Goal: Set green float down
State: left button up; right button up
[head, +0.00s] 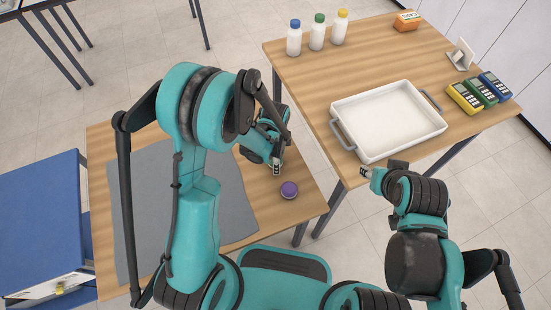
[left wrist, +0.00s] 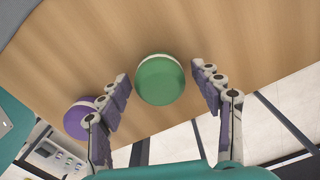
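The green float (left wrist: 160,80) is a round puck with a pale band, seen against the wooden table in the left wrist view. It lies between the two fingers of my left gripper (left wrist: 162,78), with a gap on each side. The fingers are spread and do not appear to touch it. In the head view my left gripper (head: 276,167) is low over the near wooden table, and the green float is hidden there. A purple float (head: 289,190) stands close by; it also shows in the left wrist view (left wrist: 80,120), partly behind a finger. My right gripper (head: 368,173) is off the table; its fingers are unclear.
The near table (head: 305,207) carries a grey mat (head: 225,205). A second table (head: 300,80) holds a white tray (head: 388,120), several capped bottles (head: 317,36), handheld meters (head: 480,92) and an orange box (head: 407,21). A blue case (head: 40,215) is at left.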

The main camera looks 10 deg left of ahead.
pick_arm(q)
notch_tip(320, 180, up, 11)
jog(key=p, duration=0.4)
jog(key=s+a+r+n+t, duration=0.3)
jog(key=s+a+r+n, duration=0.1)
jog(key=r+n, duration=0.3)
jog(key=s+a+r+n+t, duration=0.4)
jog(key=s+r+n, duration=0.3)
jog(key=r+n, duration=0.1)
jog(key=shift+s+r+p, duration=0.25)
jog(key=shift+r+p, duration=0.15)
jog(key=shift+r, duration=0.45)
jog(key=shift+f, duration=0.1)
